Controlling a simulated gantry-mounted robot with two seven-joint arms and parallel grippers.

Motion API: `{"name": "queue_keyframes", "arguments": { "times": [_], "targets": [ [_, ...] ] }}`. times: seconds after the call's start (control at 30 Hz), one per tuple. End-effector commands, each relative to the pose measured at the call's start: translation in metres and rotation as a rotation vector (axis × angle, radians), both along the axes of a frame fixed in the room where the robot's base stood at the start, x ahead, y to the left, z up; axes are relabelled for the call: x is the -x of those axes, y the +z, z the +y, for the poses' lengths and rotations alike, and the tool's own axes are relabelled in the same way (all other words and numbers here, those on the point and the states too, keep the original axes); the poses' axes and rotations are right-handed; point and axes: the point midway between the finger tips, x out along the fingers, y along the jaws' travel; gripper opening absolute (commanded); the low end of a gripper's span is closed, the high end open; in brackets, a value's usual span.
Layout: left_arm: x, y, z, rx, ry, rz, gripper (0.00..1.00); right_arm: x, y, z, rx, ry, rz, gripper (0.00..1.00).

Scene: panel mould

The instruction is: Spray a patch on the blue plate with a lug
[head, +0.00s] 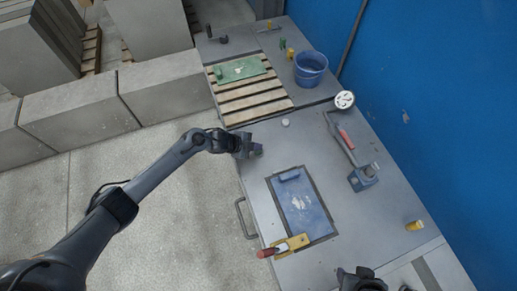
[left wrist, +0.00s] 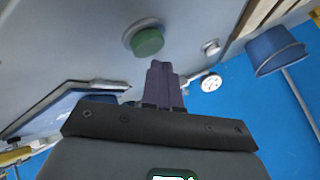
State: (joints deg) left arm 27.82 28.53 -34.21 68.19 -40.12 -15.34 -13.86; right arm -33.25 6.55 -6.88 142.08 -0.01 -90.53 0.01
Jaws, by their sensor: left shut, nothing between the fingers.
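The blue plate (head: 303,212) lies in a dark recess on the grey bench, with a raised blue lug (head: 289,175) at its far end and a pale patch (head: 299,202) near its middle. Its edge also shows in the left wrist view (left wrist: 72,108). My left gripper (head: 258,150) is beyond the plate, to its upper left, near the bench's left edge. Its purple fingers (left wrist: 162,82) are shut and empty. A blue tool with a long grey arm and red grip (head: 364,177), perhaps the sprayer, lies right of the plate. My right gripper (head: 360,282) is partly cut off at the bottom.
A green round piece (left wrist: 147,42) is close to my left fingers. A white dial (head: 345,99), blue bucket (head: 310,68) and pallet with green plate (head: 240,69) stand farther back. A blue wall bounds the right.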

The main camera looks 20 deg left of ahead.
Motion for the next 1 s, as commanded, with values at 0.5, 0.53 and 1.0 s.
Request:
{"name": "queue_keyframes", "arguments": {
  "times": [0.5,0.53,1.0],
  "targets": [
    [0.000,0.052,0.000,-0.001,-0.001,0.000,0.00,0.000,0.047,-0.002,0.007,0.004,0.000,0.51],
    [0.000,0.053,0.000,-0.001,-0.001,0.000,0.00,0.000,0.049,-0.002,0.008,0.005,0.000,0.51],
    [0.000,0.055,0.000,-0.001,-0.001,0.000,0.00,0.000,0.050,-0.002,0.008,0.006,0.000,0.51]
  ]
}}
